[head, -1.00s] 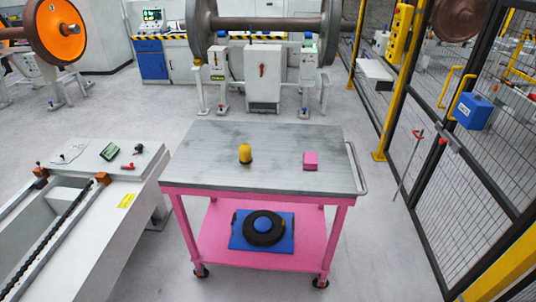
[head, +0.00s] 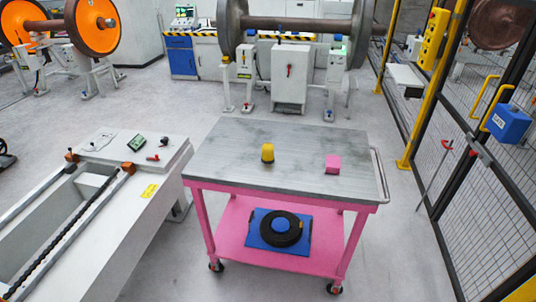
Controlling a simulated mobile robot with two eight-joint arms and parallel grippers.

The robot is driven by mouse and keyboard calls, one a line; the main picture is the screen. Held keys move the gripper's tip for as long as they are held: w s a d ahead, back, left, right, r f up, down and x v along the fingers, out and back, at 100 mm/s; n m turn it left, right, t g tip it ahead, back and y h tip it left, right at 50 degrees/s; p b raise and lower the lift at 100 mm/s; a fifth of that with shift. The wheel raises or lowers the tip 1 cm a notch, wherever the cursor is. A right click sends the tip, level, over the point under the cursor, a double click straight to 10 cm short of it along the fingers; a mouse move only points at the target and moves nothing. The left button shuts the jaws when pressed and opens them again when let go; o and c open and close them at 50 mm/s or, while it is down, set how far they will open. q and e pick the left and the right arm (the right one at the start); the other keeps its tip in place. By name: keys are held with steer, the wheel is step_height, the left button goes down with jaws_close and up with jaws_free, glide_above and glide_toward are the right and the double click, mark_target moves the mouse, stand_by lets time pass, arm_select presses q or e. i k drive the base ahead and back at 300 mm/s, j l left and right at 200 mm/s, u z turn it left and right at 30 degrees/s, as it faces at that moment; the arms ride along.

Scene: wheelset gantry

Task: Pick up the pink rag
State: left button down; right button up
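The pink rag (head: 333,164) is a small folded block lying on the grey top of a pink wheeled cart (head: 222,165), right of the middle. A small yellow object with a dark base (head: 267,153) stands to its left on the same top. Neither of my grippers shows in the head view. Nothing covers the rag.
The cart's lower shelf holds a black ring with a blue centre on a blue sheet (head: 260,241). A white machine bench (head: 120,215) stands close at the left. A black mesh fence (head: 475,190) runs along the right. Grey floor is clear behind the cart.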

mark_target(333, 165)
steer(key=i+l, duration=0.15)
steer(key=i, duration=0.6)
steer(key=i+l, duration=0.1)
steer(key=i, duration=0.65)
steer(key=u, duration=0.05)
